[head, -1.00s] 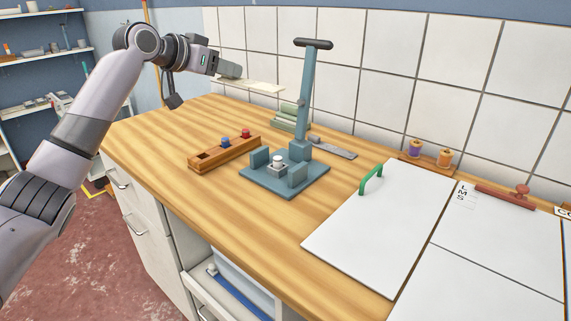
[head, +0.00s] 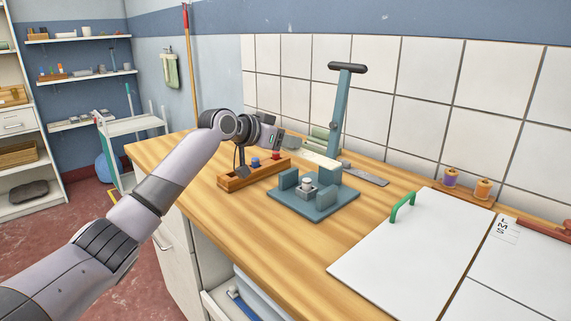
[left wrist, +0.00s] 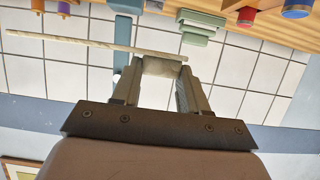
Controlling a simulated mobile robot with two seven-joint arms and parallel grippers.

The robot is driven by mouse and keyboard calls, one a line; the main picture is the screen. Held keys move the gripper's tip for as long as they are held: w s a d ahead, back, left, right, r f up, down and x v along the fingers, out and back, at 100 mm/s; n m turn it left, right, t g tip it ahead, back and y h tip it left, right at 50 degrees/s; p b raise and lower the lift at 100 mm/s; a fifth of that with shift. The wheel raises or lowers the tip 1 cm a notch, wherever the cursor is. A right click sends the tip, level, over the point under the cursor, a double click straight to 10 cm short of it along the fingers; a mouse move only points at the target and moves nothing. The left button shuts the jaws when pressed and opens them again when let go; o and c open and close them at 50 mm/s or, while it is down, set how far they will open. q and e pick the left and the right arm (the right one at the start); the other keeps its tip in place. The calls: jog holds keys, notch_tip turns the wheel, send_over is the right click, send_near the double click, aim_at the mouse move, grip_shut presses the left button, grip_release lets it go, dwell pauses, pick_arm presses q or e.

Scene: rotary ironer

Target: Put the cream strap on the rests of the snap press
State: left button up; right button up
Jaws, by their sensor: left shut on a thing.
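The cream strap (head: 318,159) is held out to the right of my left gripper (head: 292,144), above the back of the table. In the left wrist view the strap (left wrist: 85,44) shows as a thin strip across the closed fingertips (left wrist: 163,66), reaching far to one side. The teal snap press (head: 318,211) stands on the wooden table, its handle lever (head: 341,105) upright. Its two block rests (head: 289,179) flank a post with a white top (head: 308,182). The strap is behind the rests and apart from them. My right gripper is not in view.
A wooden box (head: 235,184) with a blue and a red knob stands left of the press. Green blocks (head: 320,133) are at the wall.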

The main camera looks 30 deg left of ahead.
aim_at(285, 173)
pick_arm(q)
jog(key=shift+f, duration=2.95)
jog(key=shift+f, duration=0.1)
jog(key=o, duration=1)
jog(key=v, duration=1.2)
jog(key=shift+b, duration=0.35)
